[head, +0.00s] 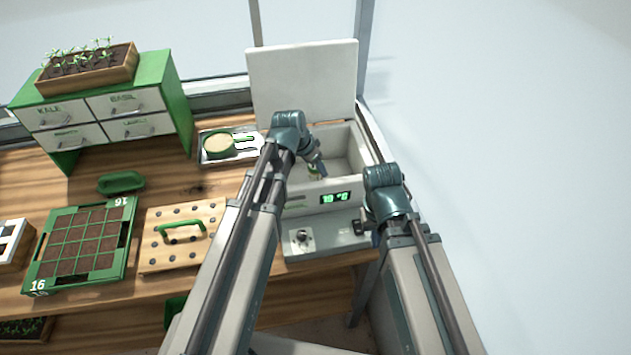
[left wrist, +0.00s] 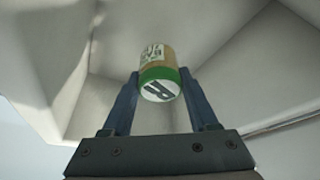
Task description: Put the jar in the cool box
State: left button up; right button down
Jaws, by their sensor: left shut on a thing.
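The cool box (head: 351,147) is a white box at the right end of the bench. Its lid (head: 303,78) stands open at the back, and its front display glows green. My left gripper (head: 318,170) reaches over its front wall into the opening. In the left wrist view the gripper is shut on the jar (left wrist: 158,82), a tan jar with a green band and a marked white end. Pale box walls surround it; I cannot tell whether the jar touches the floor. In the head view it is mostly hidden. My right gripper (head: 360,228) hangs by the box's front right; its jaws are unclear.
A metal tray (head: 206,159) with a green-rimmed bowl is left of the box. A wooden dibber board (head: 160,256), a green seed tray (head: 50,283) and a green scoop (head: 121,182) lie further left. A green drawer cabinet (head: 176,105) stands behind. A grey panel with a knob (head: 302,240) fronts the box.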

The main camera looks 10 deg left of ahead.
aim_at(315, 175)
pick_arm(q)
notch_tip(315, 175, down, 4)
jog(key=b, duration=0.3)
jog(key=shift+r, duration=0.15)
jog(key=shift+b, duration=0.35)
jog(key=shift+f, duration=0.2)
jog(key=o, duration=1.4)
jog(key=shift+r, duration=0.1)
